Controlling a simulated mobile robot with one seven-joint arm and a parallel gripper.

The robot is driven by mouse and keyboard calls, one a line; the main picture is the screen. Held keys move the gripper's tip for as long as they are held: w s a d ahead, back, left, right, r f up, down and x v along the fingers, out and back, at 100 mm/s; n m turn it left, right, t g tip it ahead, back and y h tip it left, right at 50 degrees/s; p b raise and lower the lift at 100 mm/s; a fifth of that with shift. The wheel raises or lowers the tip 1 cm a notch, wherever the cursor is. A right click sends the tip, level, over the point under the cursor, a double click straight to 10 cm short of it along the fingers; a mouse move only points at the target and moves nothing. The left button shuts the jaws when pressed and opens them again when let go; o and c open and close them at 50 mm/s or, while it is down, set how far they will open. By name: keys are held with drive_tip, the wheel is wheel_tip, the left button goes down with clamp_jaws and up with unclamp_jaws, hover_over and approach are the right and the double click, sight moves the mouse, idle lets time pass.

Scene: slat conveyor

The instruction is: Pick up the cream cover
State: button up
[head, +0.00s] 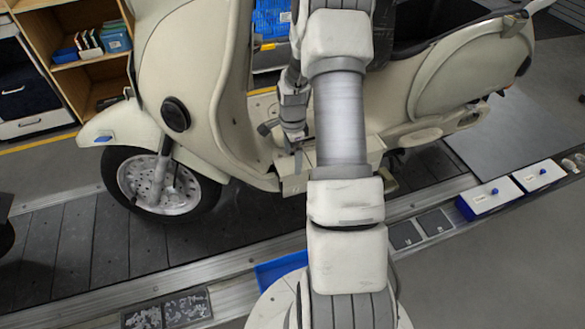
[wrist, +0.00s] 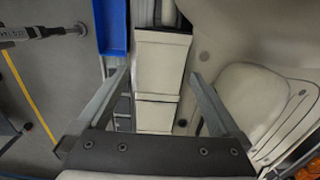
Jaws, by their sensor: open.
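A cream, box-like piece with dark edges, which looks like the cream cover (wrist: 162,58), lies between my fingers in the wrist view. A second cream panel (wrist: 156,114) joins it below; I cannot tell whether they are one part. In the head view a cream block (head: 294,184) shows low on the scooter's footboard, under my gripper (head: 297,160). In the wrist view my gripper (wrist: 160,75) is open, one finger on each side of the cream piece. I see no clear contact. My arm hides part of this area in the head view.
The cream scooter (head: 190,60) stands on the slat conveyor (head: 75,240). Its body is close to the right of my fingers in the wrist view. A blue tray (head: 280,268) lies at the conveyor's near edge. Drawer boxes (head: 492,196) stand at the right. A wooden shelf (head: 75,45) stands at the back left.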

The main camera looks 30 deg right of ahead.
drive_tip(key=shift+f, duration=1.2)
drive_tip(key=c, duration=1.4)
